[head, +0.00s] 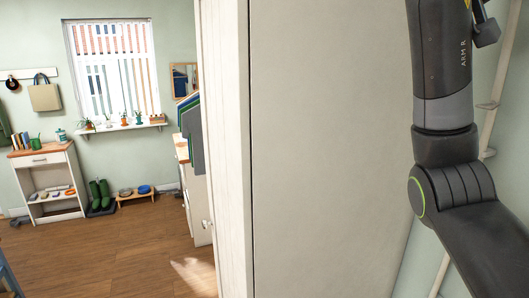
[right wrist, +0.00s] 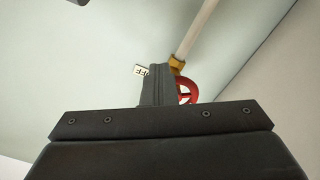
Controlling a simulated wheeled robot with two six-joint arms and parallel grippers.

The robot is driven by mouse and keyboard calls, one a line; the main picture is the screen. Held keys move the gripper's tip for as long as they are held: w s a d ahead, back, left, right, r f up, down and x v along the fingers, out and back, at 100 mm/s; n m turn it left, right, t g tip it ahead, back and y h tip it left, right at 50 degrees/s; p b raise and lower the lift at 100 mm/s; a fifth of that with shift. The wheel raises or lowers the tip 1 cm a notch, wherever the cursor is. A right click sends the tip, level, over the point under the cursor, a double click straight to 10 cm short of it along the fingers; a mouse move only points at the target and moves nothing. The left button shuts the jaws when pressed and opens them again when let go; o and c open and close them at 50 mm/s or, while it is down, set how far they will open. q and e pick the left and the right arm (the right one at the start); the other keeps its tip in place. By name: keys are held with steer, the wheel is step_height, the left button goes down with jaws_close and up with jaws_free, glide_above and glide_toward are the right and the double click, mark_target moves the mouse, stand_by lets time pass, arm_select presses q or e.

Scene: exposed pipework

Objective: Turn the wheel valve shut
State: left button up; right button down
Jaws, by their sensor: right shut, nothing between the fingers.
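A red wheel valve (right wrist: 187,91) shows in the right wrist view, just beyond my right gripper (right wrist: 158,72) and partly hidden behind its fingers. A brass fitting (right wrist: 176,64) joins the wheel valve to a white pipe (right wrist: 200,28). A small white label (right wrist: 142,70) with black letters, partly covered, sits beside the fingers. My right gripper is shut with nothing in it. I cannot tell whether it touches the wheel. In the head view my right arm fills the right side, and its gripper is out of frame. My left gripper is not in view.
A large pale panel (head: 330,150) stands close in front in the head view. White pipework (head: 487,105) runs along the wall behind my right arm. At left, open wooden floor (head: 120,250) leads to a white shelf unit (head: 47,160) and green boots (head: 100,193).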

steer(key=shift+w+f, duration=0.1)
steer(key=shift+f, duration=0.1)
steer(key=shift+w+a+f+b, duration=0.3)
steer(key=shift+w+f+b, duration=0.1)
steer(key=shift+w+b, duration=0.15)
steer(key=shift+w+f, duration=0.1)
steer(key=shift+w, duration=0.1)
steer(key=shift+w+a, duration=0.2)
steer(key=shift+w, duration=0.1)
steer(key=shift+w, duration=0.15)
steer(key=shift+f, duration=0.1)
steer(key=b+v, duration=0.3)
steer(key=v, duration=0.3)
steer(key=shift+f, duration=0.4)
